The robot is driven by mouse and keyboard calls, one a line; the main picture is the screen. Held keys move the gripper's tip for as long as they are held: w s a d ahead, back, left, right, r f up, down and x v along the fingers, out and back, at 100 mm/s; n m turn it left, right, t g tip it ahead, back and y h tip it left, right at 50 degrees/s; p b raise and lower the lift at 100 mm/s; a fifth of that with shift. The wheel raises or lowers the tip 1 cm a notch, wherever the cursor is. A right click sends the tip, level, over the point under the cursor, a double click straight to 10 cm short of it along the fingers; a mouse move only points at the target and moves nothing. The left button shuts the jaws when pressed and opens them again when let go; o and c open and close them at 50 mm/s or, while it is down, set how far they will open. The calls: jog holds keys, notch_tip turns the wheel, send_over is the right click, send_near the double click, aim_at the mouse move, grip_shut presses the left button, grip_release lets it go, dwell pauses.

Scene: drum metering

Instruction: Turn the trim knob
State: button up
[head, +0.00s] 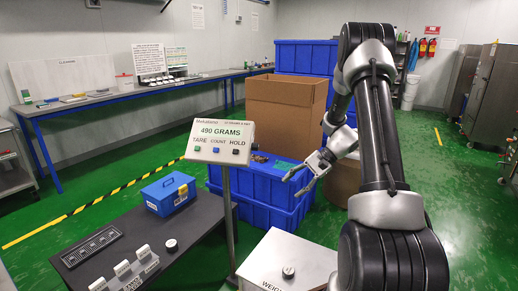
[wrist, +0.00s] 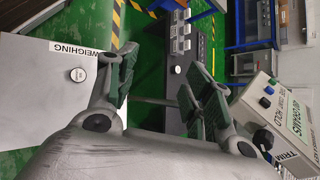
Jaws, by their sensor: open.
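The scale display (head: 220,141) stands on a post and reads 490 GRAMS, with TARE, COUNT and HOLD buttons along its front. In the wrist view the display box (wrist: 240,95) is at the right, turned on its side. A dark trim knob (wrist: 262,139) shows on it beside the TRIM label, close to the outer side of my gripper's right finger; contact cannot be told. In the head view I cannot make out this knob. My gripper (head: 294,184) is open and empty, to the right of the display. The wrist view shows its fingers spread (wrist: 158,75).
A dark table (head: 112,245) holds a blue toolbox (head: 169,194), another knob (head: 171,245) and several switches. Blue crates (head: 262,190) and a large cardboard box (head: 285,104) stand behind.

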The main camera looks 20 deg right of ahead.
jog(key=w+d+f+m+t+y, duration=0.1)
jog(key=w+f+m+t+y, duration=0.2)
jog(key=w, duration=0.4)
jog(key=n+t+y, duration=0.1)
jog(key=t+y, duration=0.1)
jog(key=t, duration=0.3)
send_near(255, 147)
jog(key=w, duration=0.2)
jog(key=x, duration=0.7)
jog(key=shift+a+f, duration=0.3)
jog(key=shift+f, duration=0.1)
jog(key=shift+w, duration=0.15)
jog(key=c, duration=1.1)
